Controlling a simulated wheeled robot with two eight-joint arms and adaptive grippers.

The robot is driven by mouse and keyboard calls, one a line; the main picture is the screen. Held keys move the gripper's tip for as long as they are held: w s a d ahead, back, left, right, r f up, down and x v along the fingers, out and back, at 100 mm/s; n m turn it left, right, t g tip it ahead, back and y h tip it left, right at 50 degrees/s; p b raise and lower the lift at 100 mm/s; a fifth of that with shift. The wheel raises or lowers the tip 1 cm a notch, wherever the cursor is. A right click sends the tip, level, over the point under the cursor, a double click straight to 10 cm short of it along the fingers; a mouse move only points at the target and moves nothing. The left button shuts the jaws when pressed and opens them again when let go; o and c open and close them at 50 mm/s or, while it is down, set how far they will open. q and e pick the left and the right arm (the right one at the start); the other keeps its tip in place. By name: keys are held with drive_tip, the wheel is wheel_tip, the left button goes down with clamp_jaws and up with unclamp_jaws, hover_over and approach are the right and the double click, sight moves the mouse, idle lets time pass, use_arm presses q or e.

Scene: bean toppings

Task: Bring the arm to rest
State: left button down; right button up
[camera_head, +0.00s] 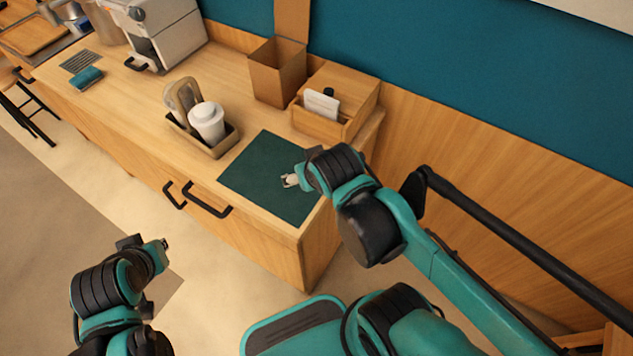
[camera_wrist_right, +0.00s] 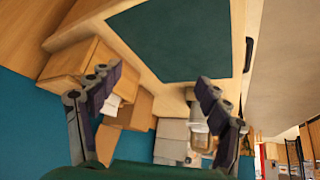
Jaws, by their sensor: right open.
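My right gripper (camera_head: 291,180) is over the dark green mat (camera_head: 262,166) near the right end of the wooden counter. In the right wrist view its two fingers (camera_wrist_right: 150,100) stand wide apart with nothing between them, and the mat (camera_wrist_right: 172,40) lies beyond them. My left gripper (camera_head: 160,250) is low at the left, in front of the counter and over the floor. Its fingers are too small to tell open from shut.
A tray (camera_head: 222,148) with a white lidded cup (camera_head: 207,122) stands left of the mat. A wooden bin (camera_head: 277,72) and a wooden organizer box (camera_head: 352,92) stand behind it. A coffee machine (camera_head: 165,35) is farther left. A black rail (camera_head: 520,245) runs at the right.

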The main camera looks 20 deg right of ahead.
drive_tip(key=shift+s+d+f+n+y, duration=0.15)
drive_tip(key=shift+s+f+y, duration=0.1)
drive_tip(key=shift+s, duration=0.55)
drive_tip(key=shift+s+f+n+y, duration=0.15)
drive_tip(key=shift+s+f, duration=0.1)
drive_tip(key=shift+s, duration=0.5)
